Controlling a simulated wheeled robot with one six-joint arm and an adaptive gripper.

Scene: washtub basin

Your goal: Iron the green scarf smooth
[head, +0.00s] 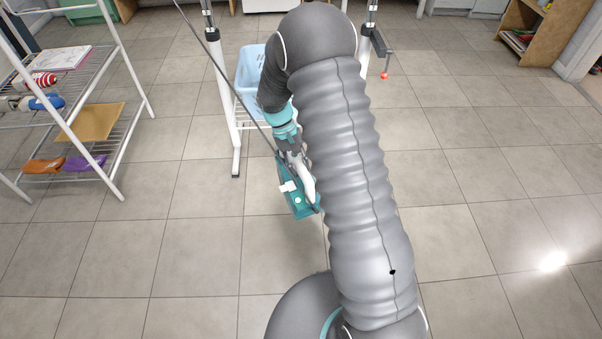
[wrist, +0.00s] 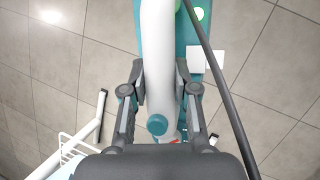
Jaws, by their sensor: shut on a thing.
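A teal and white iron (head: 299,203) hangs in the air above the tiled floor in the head view. My gripper (head: 293,150) is shut on its white handle. In the wrist view the iron's handle (wrist: 158,55) runs between the two fingers of my gripper (wrist: 161,88), with the teal body (wrist: 188,38) beside it. A dark cord (head: 228,85) stretches from the iron up to the top left in the head view, and it also crosses the wrist view. I cannot make out the green scarf in either view; my arm hides part of the scene.
A light blue basket (head: 249,70) sits low within a white-legged stand (head: 222,80) behind the iron. A white wire rack (head: 135,60) with folded cloths and rolls stands at the left. A wooden shelf (head: 530,25) is far right. The tiled floor at right is clear.

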